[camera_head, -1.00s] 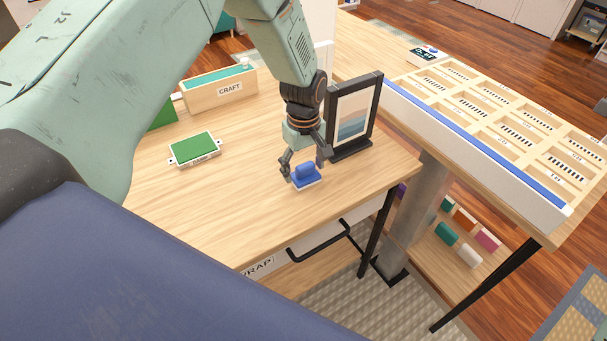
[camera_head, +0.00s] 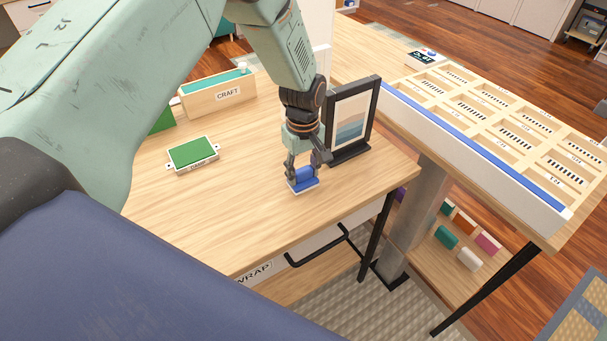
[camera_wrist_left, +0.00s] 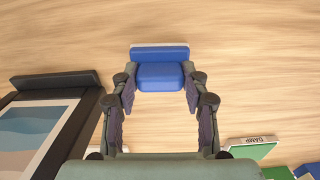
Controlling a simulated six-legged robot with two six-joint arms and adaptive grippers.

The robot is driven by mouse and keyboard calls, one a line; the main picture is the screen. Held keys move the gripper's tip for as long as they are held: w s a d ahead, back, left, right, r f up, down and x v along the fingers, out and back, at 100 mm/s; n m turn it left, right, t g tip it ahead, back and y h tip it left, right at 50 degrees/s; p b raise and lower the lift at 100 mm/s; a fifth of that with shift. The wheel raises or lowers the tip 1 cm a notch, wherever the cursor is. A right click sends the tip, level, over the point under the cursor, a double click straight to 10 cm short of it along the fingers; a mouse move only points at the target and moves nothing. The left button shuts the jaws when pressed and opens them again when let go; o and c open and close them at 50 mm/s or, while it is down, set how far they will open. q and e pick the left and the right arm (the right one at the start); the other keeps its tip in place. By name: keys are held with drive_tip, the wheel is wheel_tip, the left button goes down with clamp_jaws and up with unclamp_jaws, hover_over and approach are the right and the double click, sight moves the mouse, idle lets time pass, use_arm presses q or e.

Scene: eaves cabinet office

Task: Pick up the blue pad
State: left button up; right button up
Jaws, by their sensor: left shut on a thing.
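The blue pad (camera_head: 304,181) is a small blue block with a white base, near the right part of the wooden desk. My left gripper (camera_head: 304,172) comes down on it from above and is shut on its raised blue part. In the left wrist view the pad (camera_wrist_left: 160,76) sits between the two fingertips (camera_wrist_left: 158,82), with its flat blue edge beyond them. The pad appears to be on or very close to the desk; I cannot tell whether there is a gap. My right gripper is not in view.
A black picture frame (camera_head: 352,120) stands right behind the gripper. A green pad in a white tray (camera_head: 193,154) lies to the left, and a CRAFT box (camera_head: 219,94) stands at the back. A sorting rack (camera_head: 480,125) is on the right. The desk's front is clear.

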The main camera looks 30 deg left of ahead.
sight(303, 170)
use_arm(q)
wheel_tip(303, 170, up, 10)
drive_tip(key=shift+a+p, duration=0.1)
drive_tip(key=shift+p, duration=0.5)
drive_tip(key=o, duration=0.6)
drive_tip(key=c, duration=0.5)
